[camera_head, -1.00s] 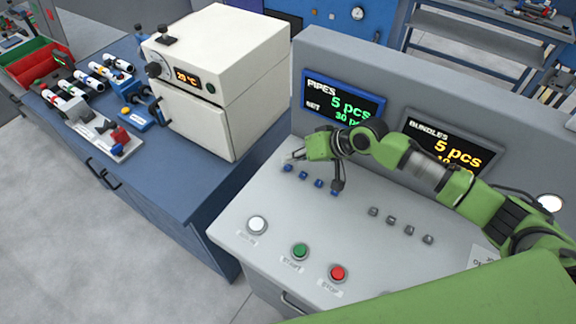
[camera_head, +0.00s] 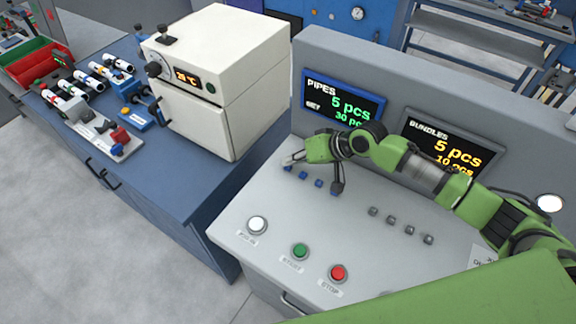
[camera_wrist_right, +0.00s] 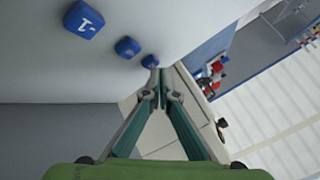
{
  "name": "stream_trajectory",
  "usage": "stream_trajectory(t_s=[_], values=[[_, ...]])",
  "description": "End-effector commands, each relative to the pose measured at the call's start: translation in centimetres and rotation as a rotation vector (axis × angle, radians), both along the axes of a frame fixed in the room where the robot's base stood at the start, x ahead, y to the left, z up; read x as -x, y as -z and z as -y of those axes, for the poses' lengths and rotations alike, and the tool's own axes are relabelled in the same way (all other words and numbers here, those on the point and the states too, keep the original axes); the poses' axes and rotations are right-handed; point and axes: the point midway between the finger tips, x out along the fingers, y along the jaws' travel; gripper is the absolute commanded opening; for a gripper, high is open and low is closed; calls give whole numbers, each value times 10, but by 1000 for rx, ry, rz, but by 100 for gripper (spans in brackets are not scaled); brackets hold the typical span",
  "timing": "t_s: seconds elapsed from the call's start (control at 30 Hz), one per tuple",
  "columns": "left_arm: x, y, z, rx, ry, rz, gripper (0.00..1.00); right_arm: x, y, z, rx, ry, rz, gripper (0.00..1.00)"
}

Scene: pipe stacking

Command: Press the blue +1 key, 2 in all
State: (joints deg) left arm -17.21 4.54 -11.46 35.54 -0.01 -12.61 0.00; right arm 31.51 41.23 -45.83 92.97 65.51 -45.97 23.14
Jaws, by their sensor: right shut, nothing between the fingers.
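A row of blue keys (camera_head: 303,175) lies on the grey console below the PIPES display (camera_head: 343,97). One key (camera_wrist_right: 83,19) reads "-1" in the right wrist view; no +1 label can be read. My right gripper (camera_head: 291,160) is shut and empty, its tips just above the far left end of the row. In the right wrist view the shut fingertips (camera_wrist_right: 160,88) are close to the farthest visible blue key (camera_wrist_right: 150,61); contact cannot be told. The PIPES display reads 5 pcs, with SET 30 below. My left gripper is out of view.
The BUNDLES display (camera_head: 448,140) stands on the console back panel. Grey keys (camera_head: 391,220) and white (camera_head: 257,225), green (camera_head: 300,251) and red (camera_head: 338,273) buttons are nearer the front. A cream oven (camera_head: 215,80) stands left of the console.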

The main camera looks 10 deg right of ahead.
Motion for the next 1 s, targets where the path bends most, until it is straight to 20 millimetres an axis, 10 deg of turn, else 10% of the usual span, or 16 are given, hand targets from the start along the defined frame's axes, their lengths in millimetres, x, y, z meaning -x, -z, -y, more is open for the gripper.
stream_trajectory(t_s=[1.0], values=[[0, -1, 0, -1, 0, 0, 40, 1, 4, 0, 0, 0, -2, 0]])
